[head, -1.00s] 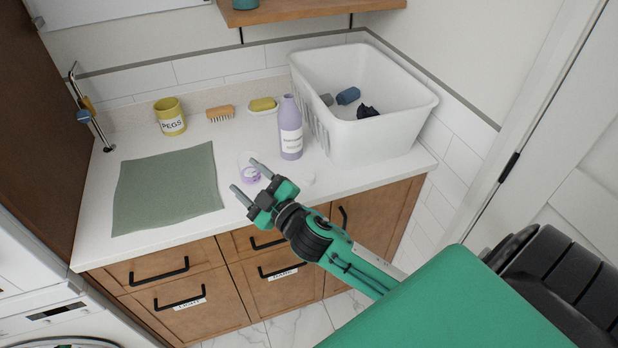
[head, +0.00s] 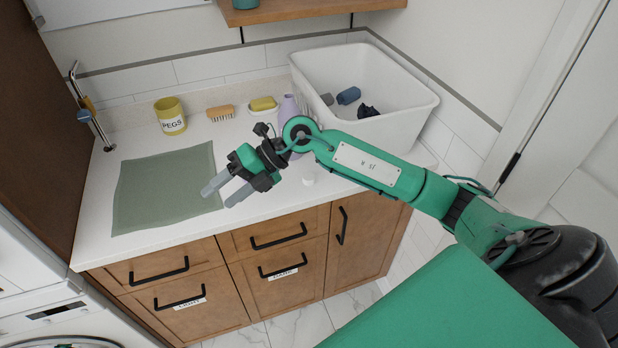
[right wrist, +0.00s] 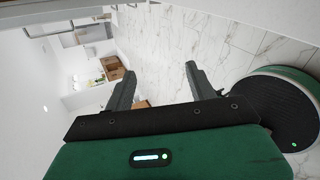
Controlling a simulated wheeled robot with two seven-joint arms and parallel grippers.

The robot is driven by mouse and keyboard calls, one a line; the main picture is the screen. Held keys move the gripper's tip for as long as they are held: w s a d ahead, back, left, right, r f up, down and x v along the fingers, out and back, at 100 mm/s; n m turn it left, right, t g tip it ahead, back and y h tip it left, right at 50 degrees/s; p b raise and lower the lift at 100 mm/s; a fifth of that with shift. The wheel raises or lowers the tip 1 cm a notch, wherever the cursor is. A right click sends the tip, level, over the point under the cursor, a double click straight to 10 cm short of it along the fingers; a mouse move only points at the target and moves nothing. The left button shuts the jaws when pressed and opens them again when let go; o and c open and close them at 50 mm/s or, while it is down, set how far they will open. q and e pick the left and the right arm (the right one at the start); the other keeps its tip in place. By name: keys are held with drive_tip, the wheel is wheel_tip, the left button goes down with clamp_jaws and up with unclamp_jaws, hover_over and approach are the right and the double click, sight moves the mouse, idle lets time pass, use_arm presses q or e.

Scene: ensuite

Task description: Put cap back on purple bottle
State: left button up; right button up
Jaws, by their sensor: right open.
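The purple bottle (head: 287,107) stands on the counter in front of the white basket. A small white round piece (head: 308,179), possibly the cap, sits near the counter's front edge, just below my forearm. My right gripper (head: 216,198) is open above the counter's front part, over the lower right corner of the green cloth in the picture. In the right wrist view nothing is between its fingers (right wrist: 160,72). My left gripper is not in view.
A green cloth (head: 165,185) lies flat on the counter (head: 100,228). A yellow pegs pot (head: 170,116), a brush (head: 220,113) and a soap dish with a yellow piece (head: 262,104) stand along the back. The white basket (head: 400,130) fills the right end.

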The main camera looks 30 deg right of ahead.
drive_tip(key=w+d+m+h, duration=0.1)
drive_tip(key=d+h, duration=0.5)
drive_tip(key=d, duration=0.5)
drive_tip(key=w+d+r+m+h, duration=0.1)
drive_tip(key=d+h, duration=0.5)
drive_tip(key=d, duration=0.6)
drive_tip(key=shift+w+r+m, duration=0.25)
drive_tip(key=shift+w+m, duration=0.05)
drive_tip(key=shift+w, duration=0.2)
drive_tip(key=p, duration=0.2)
hover_over(311, 179)
wheel_tip(311, 179, down, 9)
drive_tip(key=shift+r, duration=0.2)
